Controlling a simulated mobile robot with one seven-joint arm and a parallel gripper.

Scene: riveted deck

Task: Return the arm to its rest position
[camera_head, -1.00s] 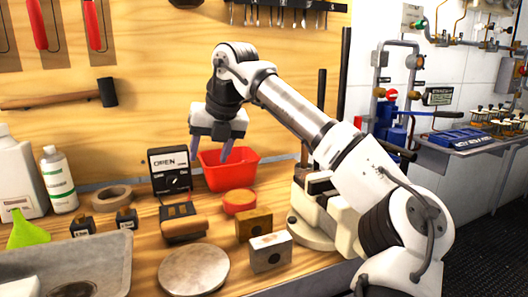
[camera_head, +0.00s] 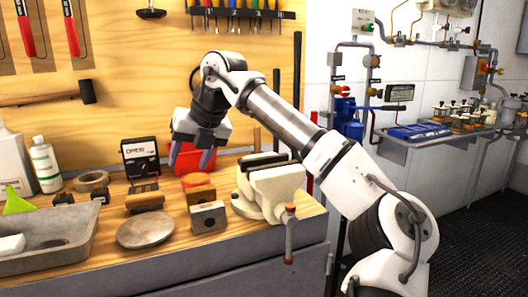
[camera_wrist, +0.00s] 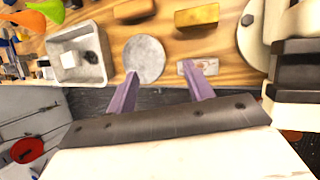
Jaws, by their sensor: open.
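My gripper (camera_head: 192,158) hangs from my bent arm over the wooden workbench, in front of the red bin (camera_head: 200,157). Its two purple-grey fingers are apart with nothing between them. In the wrist view the fingers (camera_wrist: 163,85) point toward the bench front, near a round grey disc (camera_wrist: 145,58) and a pale block whose top shows between and beside them. The bin is partly hidden behind my gripper in the head view.
A cream vise (camera_head: 268,188) stands at the bench's right end, close to my arm. Metal blocks (camera_head: 208,217), a grey disc (camera_head: 146,231), a black boxed meter (camera_head: 140,158) and a grey tray (camera_head: 45,240) crowd the bench. Open floor (camera_head: 480,235) lies to the right.

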